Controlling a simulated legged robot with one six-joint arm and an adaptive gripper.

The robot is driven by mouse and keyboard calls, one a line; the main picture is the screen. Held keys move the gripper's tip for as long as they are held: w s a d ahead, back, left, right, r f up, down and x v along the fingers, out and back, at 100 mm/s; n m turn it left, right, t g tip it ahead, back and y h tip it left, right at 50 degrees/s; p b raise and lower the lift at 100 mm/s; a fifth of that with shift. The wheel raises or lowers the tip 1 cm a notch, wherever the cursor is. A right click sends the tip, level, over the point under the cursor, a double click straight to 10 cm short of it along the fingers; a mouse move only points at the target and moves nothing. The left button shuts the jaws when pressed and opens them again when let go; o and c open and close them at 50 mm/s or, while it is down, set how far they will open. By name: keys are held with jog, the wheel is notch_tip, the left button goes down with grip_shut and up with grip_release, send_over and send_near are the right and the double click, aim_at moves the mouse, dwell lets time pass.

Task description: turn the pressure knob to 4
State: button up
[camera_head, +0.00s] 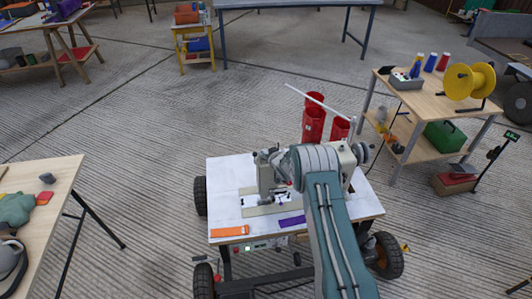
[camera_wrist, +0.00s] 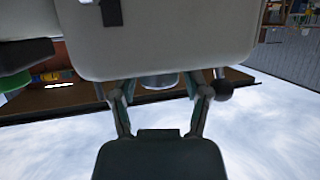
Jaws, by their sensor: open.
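A cream sewing machine (camera_head: 341,156) stands on a white-topped wheeled cart (camera_head: 226,170). My arm crosses in front of it in the head view and hides much of its middle. In the wrist view the machine's pale body (camera_wrist: 170,40) fills the top. My gripper (camera_wrist: 160,96) is open and empty, its two fingers apart below the body's edge. A short silvery round part (camera_wrist: 160,81), possibly the pressure knob, shows between the fingers, beyond them. Contact cannot be told. No number or mark on it is readable.
A dark ball-ended lever (camera_wrist: 223,90) is close beside the right finger in the wrist view. Red containers (camera_head: 314,122) stand behind the machine. Orange (camera_head: 230,231) and purple (camera_head: 291,221) strips lie on the cart's front. A wooden side table (camera_head: 425,95) is at right; open floor lies left.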

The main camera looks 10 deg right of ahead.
jog(key=shift+w+f, duration=0.15)
jog(key=shift+w, duration=0.1)
grip_shut()
jog(key=shift+a+m+h, duration=0.1)
jog(key=shift+m+h, duration=1.7)
jog(key=shift+h, duration=0.3)
jog(key=shift+m+h, duration=1)
jog(key=shift+h, duration=0.1)
jog(key=shift+m+h, duration=0.4)
jog(key=shift+h, duration=0.1)
